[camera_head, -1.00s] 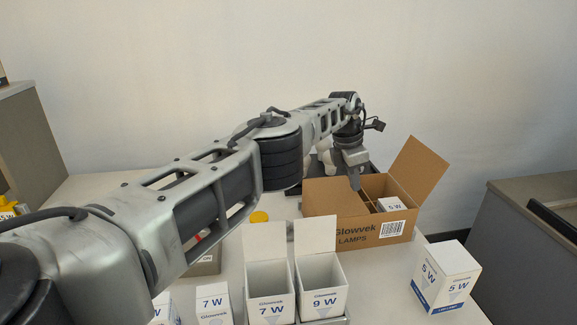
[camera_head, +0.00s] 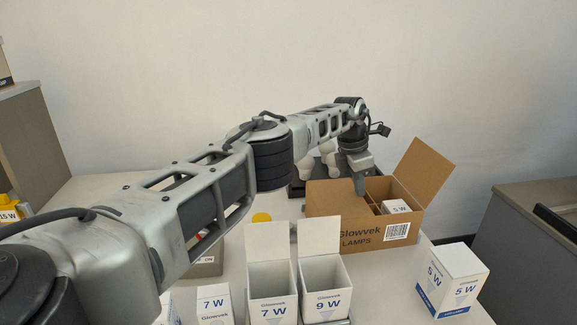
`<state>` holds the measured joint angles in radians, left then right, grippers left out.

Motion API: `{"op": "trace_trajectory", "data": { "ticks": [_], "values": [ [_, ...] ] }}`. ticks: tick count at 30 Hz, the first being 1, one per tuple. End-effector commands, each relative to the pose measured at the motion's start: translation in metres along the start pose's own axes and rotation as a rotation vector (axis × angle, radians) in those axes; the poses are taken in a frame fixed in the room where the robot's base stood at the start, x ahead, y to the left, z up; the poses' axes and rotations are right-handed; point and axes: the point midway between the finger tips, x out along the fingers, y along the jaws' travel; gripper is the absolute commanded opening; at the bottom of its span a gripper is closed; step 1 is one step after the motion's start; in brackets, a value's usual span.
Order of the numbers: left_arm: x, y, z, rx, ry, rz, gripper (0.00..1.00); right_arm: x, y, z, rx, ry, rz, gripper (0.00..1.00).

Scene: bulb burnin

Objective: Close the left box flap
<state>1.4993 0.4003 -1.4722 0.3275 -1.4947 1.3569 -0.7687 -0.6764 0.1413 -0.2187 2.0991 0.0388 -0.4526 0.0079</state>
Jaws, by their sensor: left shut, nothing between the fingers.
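The brown Glowvek lamps box (camera_head: 365,236) stands on the table at right of centre. A brown panel, which looks like the left flap (camera_head: 328,197), lies roughly level over the left part of the box. The right flap (camera_head: 423,171) stands up, leaning outward. A white 5 W carton (camera_head: 396,206) shows in the open right part, near a divider. My left gripper (camera_head: 360,191) points down, shut and empty, at the right edge of the left panel. I cannot tell whether its tip touches the panel. My right gripper is out of view.
Open white 7 W (camera_head: 271,290) and 9 W (camera_head: 325,290) cartons stand in front of the box. A white 5 W carton (camera_head: 449,279) stands at right. White bulbs (camera_head: 327,157) show behind my left arm. A grey cabinet (camera_head: 525,250) is at right.

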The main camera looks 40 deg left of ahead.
Motion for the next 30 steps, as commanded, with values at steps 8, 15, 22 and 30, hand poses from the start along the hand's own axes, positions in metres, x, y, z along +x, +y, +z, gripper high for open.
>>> {"op": "trace_trajectory", "data": {
  "ticks": [8, 15, 22, 30],
  "values": [
    [0.003, -0.002, 0.0, 0.002, 0.002, -0.003, 0.0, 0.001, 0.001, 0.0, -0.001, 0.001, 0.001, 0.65],
    [0.0, -0.002, 0.001, 0.003, 0.002, -0.004, 0.0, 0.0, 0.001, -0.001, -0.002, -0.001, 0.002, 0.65],
    [-0.012, -0.002, 0.004, 0.002, 0.002, -0.003, 0.0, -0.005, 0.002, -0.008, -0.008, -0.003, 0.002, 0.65],
    [-0.014, -0.001, 0.004, 0.001, 0.001, -0.002, 0.0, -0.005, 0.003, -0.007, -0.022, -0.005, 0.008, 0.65]
  ]
}}
